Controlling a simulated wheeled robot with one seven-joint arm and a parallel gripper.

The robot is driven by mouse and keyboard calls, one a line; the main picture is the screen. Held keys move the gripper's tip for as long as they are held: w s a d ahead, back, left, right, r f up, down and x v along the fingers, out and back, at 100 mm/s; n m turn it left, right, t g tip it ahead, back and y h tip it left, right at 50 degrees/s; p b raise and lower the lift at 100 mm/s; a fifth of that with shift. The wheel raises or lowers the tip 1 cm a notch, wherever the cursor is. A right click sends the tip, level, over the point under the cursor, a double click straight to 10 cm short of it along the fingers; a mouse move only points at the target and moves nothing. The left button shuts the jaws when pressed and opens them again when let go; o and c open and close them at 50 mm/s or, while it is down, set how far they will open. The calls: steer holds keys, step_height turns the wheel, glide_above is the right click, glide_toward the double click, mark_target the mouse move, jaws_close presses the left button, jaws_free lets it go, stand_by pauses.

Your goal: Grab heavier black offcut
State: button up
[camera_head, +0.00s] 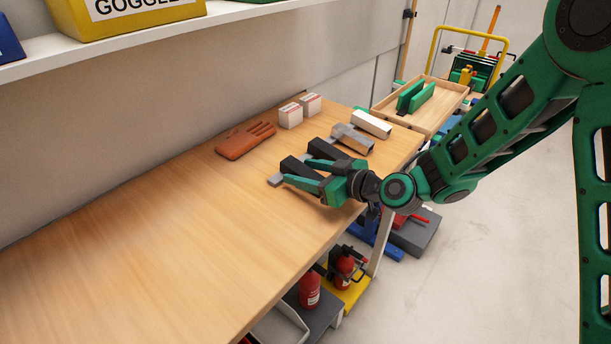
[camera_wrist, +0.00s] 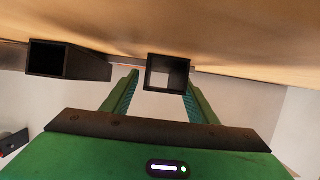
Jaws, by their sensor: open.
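Two black square-tube offcuts lie side by side on the wooden bench. The nearer black offcut (camera_head: 293,166) lies between the fingers of my open gripper (camera_head: 297,170); they do not appear to grip it. In the wrist view, a black offcut (camera_wrist: 149,74) shows end-on between the fingertips (camera_wrist: 160,82), hollow with light showing through. The farther black offcut (camera_head: 325,149) lies just beyond the far finger. In the wrist view, the other black offcut (camera_wrist: 90,66) is left of the fingers, its opening dark inside. I cannot tell by sight which is heavier.
A silver offcut (camera_head: 354,141) and a white offcut (camera_head: 371,123) lie farther along the bench (camera_head: 150,250). Orange gloves (camera_head: 243,142) and two small white boxes (camera_head: 290,116) are near the wall. A wooden tray (camera_head: 437,112) holds green pieces. The near bench is clear.

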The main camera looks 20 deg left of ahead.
mark_target(302, 172)
steer(key=shift+w+a, duration=0.1)
jaws_close()
steer(key=shift+r, duration=0.15)
steer(key=shift+r, duration=0.5)
steer(key=r, duration=0.2)
steer(key=s+r, duration=0.1)
steer(key=shift+a+r, duration=0.2)
steer(key=shift+r, duration=0.15)
steer(key=s+a+r, duration=0.3)
steer(key=s+r, duration=0.3)
steer(key=s, duration=0.4)
steer(key=shift+a, duration=0.35)
